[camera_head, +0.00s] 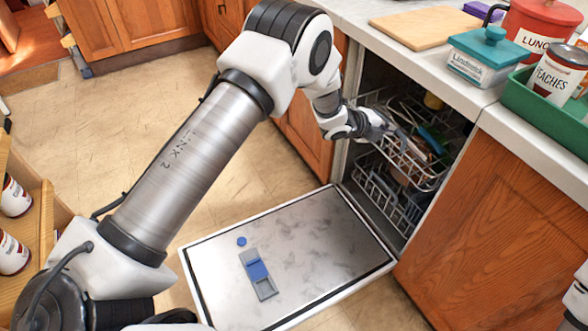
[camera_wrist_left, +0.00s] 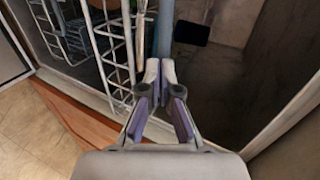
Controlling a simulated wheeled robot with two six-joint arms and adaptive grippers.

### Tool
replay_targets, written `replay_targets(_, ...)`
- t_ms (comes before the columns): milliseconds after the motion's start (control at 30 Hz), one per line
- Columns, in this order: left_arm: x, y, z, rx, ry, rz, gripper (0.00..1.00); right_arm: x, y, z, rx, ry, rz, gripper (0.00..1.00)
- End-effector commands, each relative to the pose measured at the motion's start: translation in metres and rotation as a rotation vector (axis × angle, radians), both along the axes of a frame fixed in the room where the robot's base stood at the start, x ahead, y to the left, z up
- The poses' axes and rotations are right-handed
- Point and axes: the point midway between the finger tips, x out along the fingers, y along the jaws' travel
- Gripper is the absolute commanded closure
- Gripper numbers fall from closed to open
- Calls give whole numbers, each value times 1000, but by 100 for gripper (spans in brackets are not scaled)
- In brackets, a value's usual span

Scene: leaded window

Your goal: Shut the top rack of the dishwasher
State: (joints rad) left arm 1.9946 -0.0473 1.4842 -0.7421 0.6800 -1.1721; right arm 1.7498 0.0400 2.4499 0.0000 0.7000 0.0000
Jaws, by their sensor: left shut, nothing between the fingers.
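The dishwasher stands open under the counter, its door (camera_head: 300,250) folded down flat. The white wire top rack (camera_head: 418,178) is in the upper part of the opening and holds dishes, including a blue-green item. How far it sticks out is hard to tell. My left gripper (camera_head: 388,127) is shut and empty at the rack's left front corner. In the left wrist view, the shut fingertips (camera_wrist_left: 160,73) are just right of a white wire rack (camera_wrist_left: 112,38); whether they touch it is unclear.
A lower rack (camera_head: 375,203) sits below the top one. The counter above holds a cutting board (camera_head: 425,27), a teal-lidded box (camera_head: 487,55), a red canister (camera_head: 540,22) and a green tray (camera_head: 545,115). A wooden cabinet (camera_head: 500,225) flanks the opening's right. Floor left of the door is clear.

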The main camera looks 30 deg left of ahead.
Motion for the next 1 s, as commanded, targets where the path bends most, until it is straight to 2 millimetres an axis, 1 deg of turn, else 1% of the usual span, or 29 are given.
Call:
replay_targets(33,12,-8,-1,2,-4,-3,100,0,0,-2,0,0,0,60)
replay_targets(200,47,-28,-1,2,-2,-1,100,0,0,-2,0,0,0,60)
replay_targets(300,64,-39,0,2,-2,-3,100,0,0,0,0,0,0,60)
replay_targets(433,82,-48,0,2,-2,-1,100,0,0,1,0,0,0,60)
replay_targets(533,90,-53,0,2,-2,-1,100,0,0,2,0,0,0,60)
replay_targets(667,97,-57,0,2,-1,-1,100,0,0,2,0,0,0,60)
replay_targets(1000,99,-58,0,1,0,0,100,0,0,2,0,0,0,60)
